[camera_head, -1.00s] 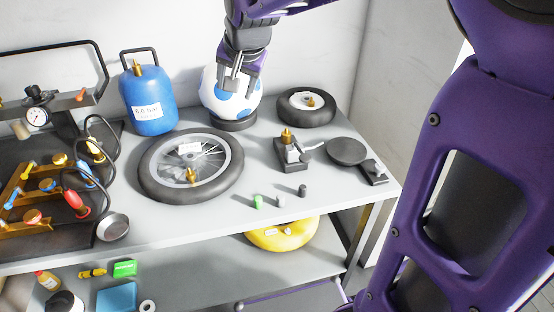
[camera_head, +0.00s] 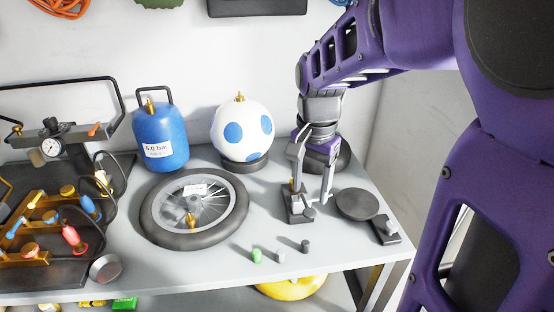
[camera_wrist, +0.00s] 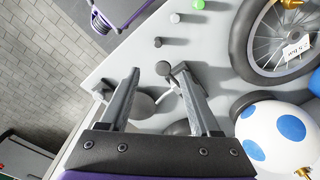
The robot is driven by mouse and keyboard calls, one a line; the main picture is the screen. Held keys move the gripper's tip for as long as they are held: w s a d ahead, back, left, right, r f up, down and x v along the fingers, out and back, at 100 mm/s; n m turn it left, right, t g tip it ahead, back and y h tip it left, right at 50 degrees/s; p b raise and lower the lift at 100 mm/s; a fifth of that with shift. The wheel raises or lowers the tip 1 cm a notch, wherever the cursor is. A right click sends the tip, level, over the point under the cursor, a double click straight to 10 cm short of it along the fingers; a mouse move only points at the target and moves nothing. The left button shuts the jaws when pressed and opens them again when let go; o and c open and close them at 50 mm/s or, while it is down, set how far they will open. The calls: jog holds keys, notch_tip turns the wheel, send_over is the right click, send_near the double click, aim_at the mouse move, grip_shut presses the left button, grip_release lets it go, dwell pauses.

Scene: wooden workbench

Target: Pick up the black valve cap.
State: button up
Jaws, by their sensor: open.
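The black valve cap (camera_head: 306,246) stands on the grey bench top near its front edge, rightmost of three small caps. It also shows in the wrist view (camera_wrist: 158,42), beyond the fingertips. A grey cap (camera_head: 280,256) and a green cap (camera_head: 256,255) stand to its left. My gripper (camera_head: 311,196) is open and points down over the small device with the brass fitting, behind the black cap. In the wrist view my fingers (camera_wrist: 157,73) are spread apart, with a dark round part showing near the right fingertip. The cap is apart from both fingers.
The small device (camera_head: 297,206) partly hides behind my fingers. A dark round pad (camera_head: 357,204) lies to its right. A spoked wheel (camera_head: 194,238), spotted ball (camera_head: 228,133) and blue tank (camera_head: 160,142) stand left. The bench top around the caps is clear.

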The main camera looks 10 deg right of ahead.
jog(key=b, duration=0.3)
send_over(306, 242)
jog(key=f, duration=1.1)
jog(key=shift+s+f, duration=0.3)
jog(key=shift+f, duration=0.05)
jog(key=shift+w+f+b, duration=0.15)
jog(key=shift+f+b, duration=0.1)
jog(key=shift+f, duration=1.25)
jog(key=shift+w+f+b, duration=0.15)
jog(key=shift+f+b, duration=0.05)
jog(key=shift+f, duration=1.3)
grip_shut()
